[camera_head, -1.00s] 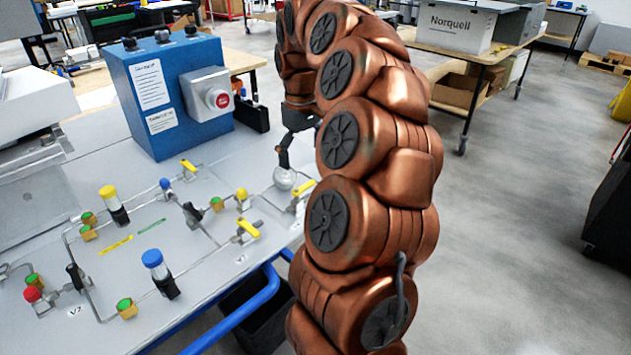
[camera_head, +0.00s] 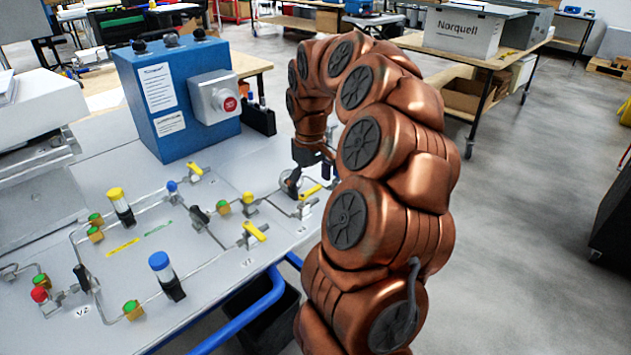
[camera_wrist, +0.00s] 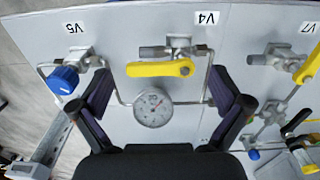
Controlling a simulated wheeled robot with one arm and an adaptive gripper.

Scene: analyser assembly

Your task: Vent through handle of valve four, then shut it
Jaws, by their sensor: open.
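Valve four has a yellow lever handle (camera_wrist: 160,69) in front of a metal body (camera_wrist: 178,46), beside the V4 label (camera_wrist: 206,18). The lever lies crosswise in the wrist view, roughly parallel to the valve body. In the head view the yellow handle (camera_head: 311,191) shows partly beside my arm. My gripper (camera_wrist: 160,88) is open and empty. Its two dark fingers stand apart to the left and right of the lever, touching nothing that I can make out. A round gauge (camera_wrist: 152,107) sits between the fingers, below the lever. In the head view my gripper (camera_head: 307,174) is partly hidden.
V5's blue knob (camera_wrist: 63,80) is left of the left finger; V7's yellow handle (camera_wrist: 308,65) is at right. Thin pipes run close around the gauge. A blue box (camera_head: 180,95) with a red button (camera_head: 229,104) stands behind the panel (camera_head: 215,285).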

